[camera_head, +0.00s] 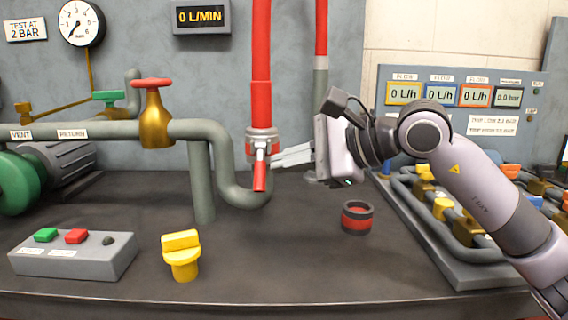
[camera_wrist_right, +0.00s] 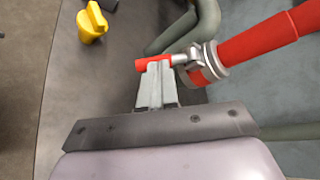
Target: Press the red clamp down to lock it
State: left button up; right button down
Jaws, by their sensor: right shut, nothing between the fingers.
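The red clamp lever (camera_head: 260,176) hangs down from a metal clamp (camera_head: 262,142) at the lower end of the red vertical hose (camera_head: 261,60), where it meets the grey curved pipe (camera_head: 236,190). My right gripper (camera_head: 277,160) is shut and empty, with its fingertips at the lever's right side. In the right wrist view the fingertips (camera_wrist_right: 157,72) lie right at the red lever (camera_wrist_right: 152,63); I cannot tell whether they touch. The clamp (camera_wrist_right: 205,62) is just right of the fingers there. My left gripper is not in view.
A black and red ring-shaped part (camera_head: 357,218) stands on the dark bench below my right gripper. A yellow knob (camera_head: 181,256) and a grey button box (camera_head: 75,256) are at the front left. A pipe board (camera_head: 470,262) fills the right. The front middle is clear.

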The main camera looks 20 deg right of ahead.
jog(key=v, duration=1.2)
jog(key=shift+s+d, duration=0.15)
jog(key=shift+d, duration=0.05)
jog(key=shift+r, duration=0.1)
